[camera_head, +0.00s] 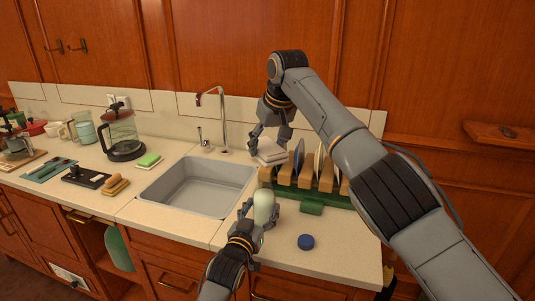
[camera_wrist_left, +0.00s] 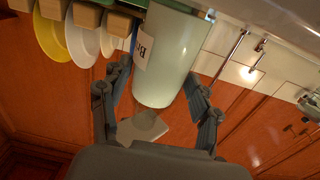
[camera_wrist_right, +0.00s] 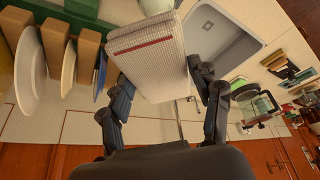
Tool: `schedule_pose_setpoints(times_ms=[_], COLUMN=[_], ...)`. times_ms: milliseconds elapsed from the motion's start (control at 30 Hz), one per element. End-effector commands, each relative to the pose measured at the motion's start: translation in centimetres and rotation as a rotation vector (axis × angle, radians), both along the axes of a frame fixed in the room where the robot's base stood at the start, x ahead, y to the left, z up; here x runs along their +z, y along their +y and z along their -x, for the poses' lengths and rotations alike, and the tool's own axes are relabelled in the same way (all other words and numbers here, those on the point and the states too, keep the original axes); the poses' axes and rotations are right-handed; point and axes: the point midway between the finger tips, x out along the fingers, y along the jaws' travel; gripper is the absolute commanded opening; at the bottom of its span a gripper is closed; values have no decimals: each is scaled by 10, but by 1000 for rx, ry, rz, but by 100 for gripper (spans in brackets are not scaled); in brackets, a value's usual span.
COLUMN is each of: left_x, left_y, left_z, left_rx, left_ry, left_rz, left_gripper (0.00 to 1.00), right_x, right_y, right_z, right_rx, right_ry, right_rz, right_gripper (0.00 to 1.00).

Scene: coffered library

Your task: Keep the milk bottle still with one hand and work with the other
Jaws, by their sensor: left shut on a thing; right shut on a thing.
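The milk bottle (camera_head: 264,203) is pale green-white and stands on the counter right of the sink. My left gripper (camera_head: 258,216) is shut around its sides. In the left wrist view the bottle (camera_wrist_left: 168,60) sits between the two fingers, and part of a label shows. My right gripper (camera_head: 269,143) is shut on a folded white cloth (camera_head: 271,152), behind the bottle and apart from it. A round blue cap (camera_head: 306,241) lies on the counter right of the bottle.
A wooden-slatted rack with plates (camera_head: 306,181) stands on green right of the bottle. The sink (camera_head: 200,186) and faucet (camera_head: 221,115) are to the left. A coffee maker (camera_head: 122,138), a green-topped sponge (camera_head: 149,160) and a brush (camera_head: 116,185) lie farther left. The front counter around the cap is clear.

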Motion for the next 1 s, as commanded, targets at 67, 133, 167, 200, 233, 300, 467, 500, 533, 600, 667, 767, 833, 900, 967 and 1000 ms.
schedule_pose_setpoints(times_ms=[67,133,167,200,233,300,467,500,533,600,667,767,833,900,967,1000], left_x=[1,1,1,1,1,1,1,1,1,0,0,0,0,2,2,2], left_y=[0,0,0,0,0,0,0,0,0,0,0,0,0,0,0,0], left_z=[0,0,0,0,0,0,0,0,0,0,0,0,0,0,0,0], left_rx=[0,0,0,0,0,0,0,0,0,0,0,0,0,0,0,0], left_ry=[-2,-2,-1,-1,-1,-1,-1,-1,-1,-1,-1,-1,0,-4,-3,-3], left_rz=[1,1,0,0,0,0,0,0,0,0,0,0,0,1,1,1], left_gripper=[18,18,18,18,18,18,18,18,18,18,18,18,18,72,84,89], right_x=[9,16,19,22,25,28,30,30,30,30,30,30,30,30,30,30], right_y=[1,1,1,1,1,1,1,1,1,1,1,1,0,1,0,1], right_z=[0,0,-1,0,0,0,0,0,0,0,0,0,0,0,0,0], right_rx=[0,-1,-1,0,0,0,2,2,2,2,2,2,2,1,1,1], right_ry=[-1,-2,-3,-2,-2,-1,-1,-1,-1,-1,-1,-1,-1,-1,-1,-1], right_rz=[0,-1,-3,-2,-1,0,0,0,0,0,0,0,0,0,0,0], right_gripper=[34,34,34,34,34,34,34,34,34,34,34,34,34,34,34,34])
